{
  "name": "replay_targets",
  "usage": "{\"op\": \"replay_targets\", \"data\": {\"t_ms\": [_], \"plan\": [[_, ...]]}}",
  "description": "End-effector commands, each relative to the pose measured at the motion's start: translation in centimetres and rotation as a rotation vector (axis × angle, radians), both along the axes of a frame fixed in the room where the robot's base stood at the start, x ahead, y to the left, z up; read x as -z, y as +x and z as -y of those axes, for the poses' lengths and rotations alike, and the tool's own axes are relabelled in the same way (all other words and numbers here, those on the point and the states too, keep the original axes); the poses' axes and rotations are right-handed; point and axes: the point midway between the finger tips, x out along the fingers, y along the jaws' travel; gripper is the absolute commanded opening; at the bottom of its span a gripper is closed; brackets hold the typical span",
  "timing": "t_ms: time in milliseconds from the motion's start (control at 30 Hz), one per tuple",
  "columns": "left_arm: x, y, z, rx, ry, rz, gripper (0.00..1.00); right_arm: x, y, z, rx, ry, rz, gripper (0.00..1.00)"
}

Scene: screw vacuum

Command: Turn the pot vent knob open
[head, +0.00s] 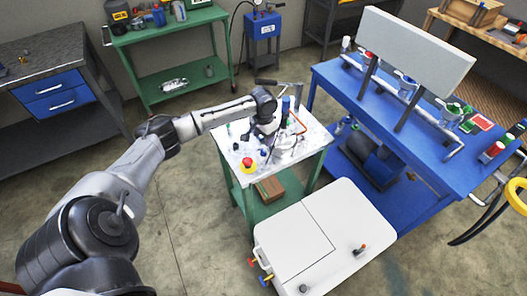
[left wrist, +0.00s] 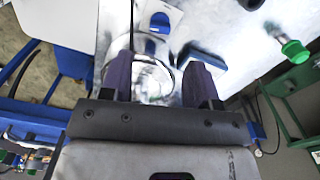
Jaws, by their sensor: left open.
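My left gripper (left wrist: 160,75) is open; its two dark fingers stand on either side of a clear round vessel (left wrist: 152,88) in the left wrist view. I cannot tell whether they touch it. A blue knob (left wrist: 160,22) on a pale mount lies just beyond the fingertips. A green knob (left wrist: 293,48) on a metal fitting is at the upper right. I cannot tell which part is the pot vent knob. In the head view my left gripper (head: 264,132) is over the white-topped green cart (head: 228,142), where the small fittings are partly hidden. My right gripper is not in view.
A red-and-yellow stop button (head: 248,164) sits at the cart's near corner. A blue bench (head: 400,160) with pipes and valves stands to the right. A white cabinet (head: 345,215) stands in front. A green shelf (head: 165,45) stands behind.

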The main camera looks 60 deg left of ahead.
Motion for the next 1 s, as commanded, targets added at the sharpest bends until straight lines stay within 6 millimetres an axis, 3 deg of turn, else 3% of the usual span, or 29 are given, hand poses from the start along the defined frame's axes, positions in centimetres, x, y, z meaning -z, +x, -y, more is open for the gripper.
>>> {"op": "replay_targets", "data": {"t_ms": [100, 400, 633, 1000], "plan": [[2.6, 0.0, 0.1, 0.0, -0.001, -0.002, 0.55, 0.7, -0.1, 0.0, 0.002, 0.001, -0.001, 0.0], [6.7, 0.0, 0.1, 0.0, -0.001, -0.001, 0.55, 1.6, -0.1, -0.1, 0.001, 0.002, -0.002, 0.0], [7.9, 0.0, 0.0, 0.002, 0.001, 0.0, 0.55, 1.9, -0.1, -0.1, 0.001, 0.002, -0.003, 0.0], [8.1, 0.0, 0.0, 0.002, 0.001, 0.0, 0.53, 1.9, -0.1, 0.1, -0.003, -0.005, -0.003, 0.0]]}}
